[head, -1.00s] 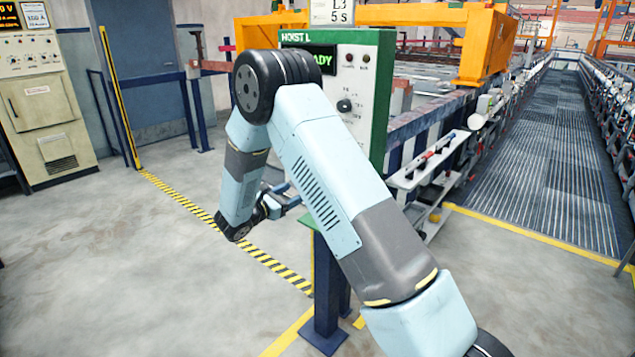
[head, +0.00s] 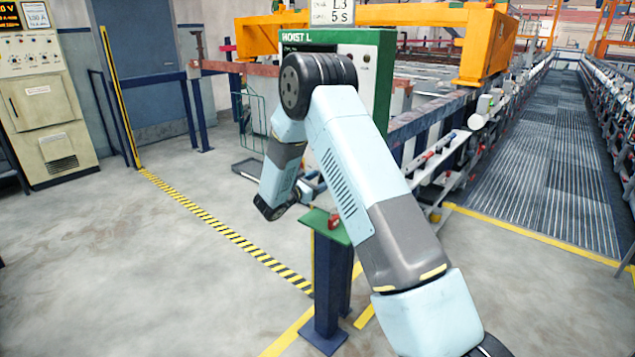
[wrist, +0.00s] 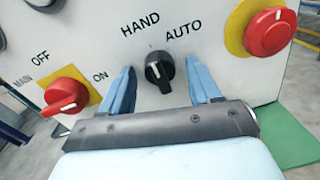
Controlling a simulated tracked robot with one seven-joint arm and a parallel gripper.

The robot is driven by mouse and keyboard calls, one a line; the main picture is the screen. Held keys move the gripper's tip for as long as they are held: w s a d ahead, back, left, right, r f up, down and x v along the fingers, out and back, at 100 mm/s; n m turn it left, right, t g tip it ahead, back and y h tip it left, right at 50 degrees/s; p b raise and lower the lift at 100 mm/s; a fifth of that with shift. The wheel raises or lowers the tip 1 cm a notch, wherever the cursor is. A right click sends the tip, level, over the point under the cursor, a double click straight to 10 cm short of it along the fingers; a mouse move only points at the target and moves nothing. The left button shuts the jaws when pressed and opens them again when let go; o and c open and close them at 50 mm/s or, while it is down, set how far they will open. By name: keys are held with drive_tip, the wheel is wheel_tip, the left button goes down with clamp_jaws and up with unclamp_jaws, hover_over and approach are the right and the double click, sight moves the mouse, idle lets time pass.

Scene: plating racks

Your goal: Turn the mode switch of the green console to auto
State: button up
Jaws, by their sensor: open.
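The green console (head: 385,75), marked HOIST L, stands in the head view, partly hidden by my arm. In the wrist view its pale panel (wrist: 225,75) carries the mode switch (wrist: 160,70), a black knob with a white pointer mark, below the labels HAND and AUTO. The mark seems to lean to the upper left, toward HAND. My gripper (wrist: 160,67) is open, with one blue finger on each side of the knob. I cannot tell whether either finger touches it. The fingers are hidden in the head view.
A red rotary main switch (wrist: 66,95) on a yellow plate is left of the knob; a red mushroom button (wrist: 269,31) on yellow is right. A blue post (head: 328,290) stands below my arm. A plating line with an orange frame (head: 485,45) lies behind. Floor at left is clear.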

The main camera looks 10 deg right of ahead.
drive_tip(key=shift+c, duration=0.4)
drive_tip(key=c, duration=1)
drive_tip(key=shift+o, duration=0.2)
drive_tip(key=shift+m, duration=0.4)
drive_tip(key=m, duration=0.5)
drive_tip(key=shift+m, duration=0.3)
drive_tip(key=m, duration=0.5)
drive_tip(key=shift+s+d+y, duration=0.1)
drive_tip(key=shift+s+y, duration=0.05)
drive_tip(key=shift+y, duration=0.15)
drive_tip(key=shift+f+m, duration=0.1)
drive_tip(key=shift+m, duration=0.2)
